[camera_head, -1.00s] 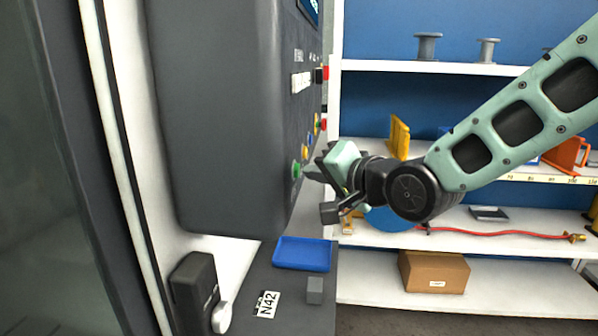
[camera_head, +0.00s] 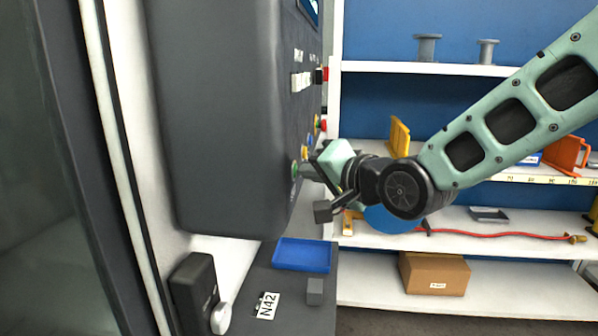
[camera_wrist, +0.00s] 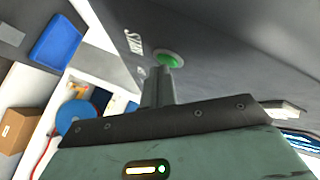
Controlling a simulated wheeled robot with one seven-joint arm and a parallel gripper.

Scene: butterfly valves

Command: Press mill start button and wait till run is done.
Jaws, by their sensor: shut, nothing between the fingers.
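The mill's control panel (camera_head: 225,120) is a dark grey housing, seen nearly edge-on in the head view. A green button (camera_head: 294,168) sits low on its face, and it also shows in the wrist view (camera_wrist: 168,57). My gripper (camera_head: 304,173) is shut and empty. Its fingertips (camera_wrist: 165,72) point at the green button and overlap its lower edge in the wrist view. They appear to be at or touching the button; I cannot tell whether it is pushed in. The panel's screen (camera_head: 310,10) is too oblique to read.
A red button (camera_head: 325,73) and several smaller coloured buttons sit higher on the panel. A blue tray (camera_head: 302,255) and a grey block (camera_head: 314,291) lie on the ledge below. White shelves (camera_head: 470,170) with a cardboard box (camera_head: 434,274) stand behind my arm.

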